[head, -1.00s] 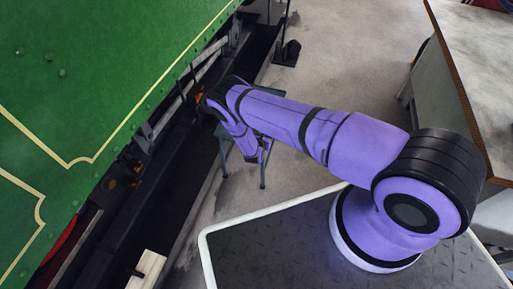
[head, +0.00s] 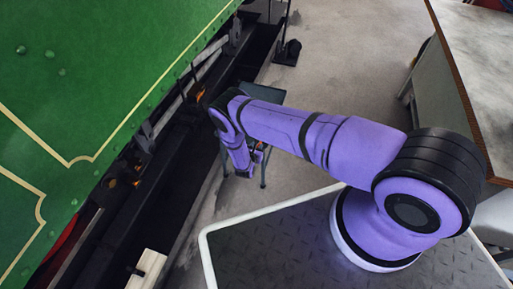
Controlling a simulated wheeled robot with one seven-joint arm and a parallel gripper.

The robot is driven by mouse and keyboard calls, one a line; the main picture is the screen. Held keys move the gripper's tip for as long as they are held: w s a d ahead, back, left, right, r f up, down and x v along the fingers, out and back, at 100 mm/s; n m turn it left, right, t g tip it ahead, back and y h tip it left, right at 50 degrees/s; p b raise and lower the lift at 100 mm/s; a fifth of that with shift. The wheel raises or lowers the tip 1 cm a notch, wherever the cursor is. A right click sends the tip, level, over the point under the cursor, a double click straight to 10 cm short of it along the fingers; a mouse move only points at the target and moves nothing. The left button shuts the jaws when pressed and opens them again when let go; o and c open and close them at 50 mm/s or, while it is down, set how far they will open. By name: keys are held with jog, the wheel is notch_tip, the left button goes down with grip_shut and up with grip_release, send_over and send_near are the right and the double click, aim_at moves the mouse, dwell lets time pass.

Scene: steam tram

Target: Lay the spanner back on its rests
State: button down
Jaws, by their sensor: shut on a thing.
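My gripper (head: 246,172) hangs at the end of my purple arm, low in front of a small dark stool (head: 268,97). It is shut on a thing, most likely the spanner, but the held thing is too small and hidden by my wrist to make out. I cannot pick out the spanner's rests in this view; my arm covers much of the stool's top.
The green riveted tram side (head: 90,75) fills the left, with dark running gear (head: 165,165) below it. A pale wooden block (head: 147,268) lies at lower left. A black stand (head: 287,52) is at the back. A workbench (head: 480,60) is at right. Grey floor (head: 350,50) between is clear.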

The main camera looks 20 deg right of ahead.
jog(key=shift+f, duration=0.35)
jog(key=c, duration=0.8)
grip_release()
jog(key=shift+r, duration=0.2)
jog(key=shift+s+a+r, duration=0.15)
jog(key=shift+r, duration=0.1)
jog(key=v, duration=1.1)
jog(key=shift+s+a+r, duration=0.1)
jog(key=shift+s, duration=0.15)
